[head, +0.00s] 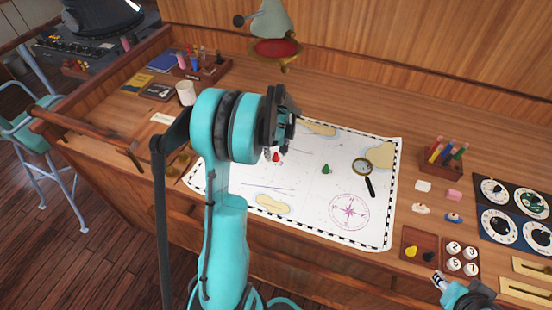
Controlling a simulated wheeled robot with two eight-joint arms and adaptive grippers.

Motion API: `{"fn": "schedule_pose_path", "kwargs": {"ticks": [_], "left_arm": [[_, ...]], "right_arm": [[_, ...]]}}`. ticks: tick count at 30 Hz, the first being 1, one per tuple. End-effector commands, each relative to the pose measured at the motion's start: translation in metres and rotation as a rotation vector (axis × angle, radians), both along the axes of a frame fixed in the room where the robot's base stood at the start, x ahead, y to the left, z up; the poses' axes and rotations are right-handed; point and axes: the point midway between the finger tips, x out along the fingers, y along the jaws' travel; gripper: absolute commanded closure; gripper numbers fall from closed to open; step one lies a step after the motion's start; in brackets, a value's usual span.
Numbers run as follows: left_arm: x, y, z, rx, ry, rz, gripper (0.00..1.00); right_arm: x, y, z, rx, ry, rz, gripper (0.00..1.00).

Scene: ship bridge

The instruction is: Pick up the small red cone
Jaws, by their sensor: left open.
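A small red cone (277,157) stands on the white sea chart (300,210), left of a small green piece (326,169). It is partly hidden by my left gripper. My left gripper (288,118) is open, in the middle of the view, and overlaps the chart's upper left part. It appears just above the cone in the picture; I cannot tell the gap in depth. Teal and dark parts of my right arm and gripper (462,294) show at the bottom right edge; its jaws are not clear.
A magnifying glass (364,169) lies on the chart. A pen holder (441,155), erasers, small trays (420,238) and dial panels (514,212) are to the right. A white mug (185,93) stands left.

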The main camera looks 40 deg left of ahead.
Motion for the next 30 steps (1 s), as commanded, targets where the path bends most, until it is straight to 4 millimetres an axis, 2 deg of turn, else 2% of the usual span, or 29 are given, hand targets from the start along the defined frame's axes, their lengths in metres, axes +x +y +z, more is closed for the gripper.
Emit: {"fn": "schedule_pose_path", "kwargs": {"ticks": [2,8,13,24,30], "left_arm": [[0.001,0.001,-0.008,0.0,0.0,0.0,0.56],[0.0,0.001,-0.007,0.0,0.0,0.0,0.56],[0.0,0.001,-0.007,0.0,0.0,-0.001,1.0],[0.0,0.001,-0.006,0.0,0.0,-0.001,1.0],[0.0,0.001,0.011,0.0,0.0,-0.001,1.0]], "right_arm": [[0.0,0.0,-0.002,0.0,0.0,0.0,0.6],[0.0,0.0,-0.001,0.0,0.0,0.0,0.6],[0.0,0.0,-0.001,0.0,0.0,0.0,0.6],[0.0,0.0,-0.001,0.0,0.0,0.0,0.6],[0.0,0.0,0.004,0.0,0.0,0.0,0.6]]}}
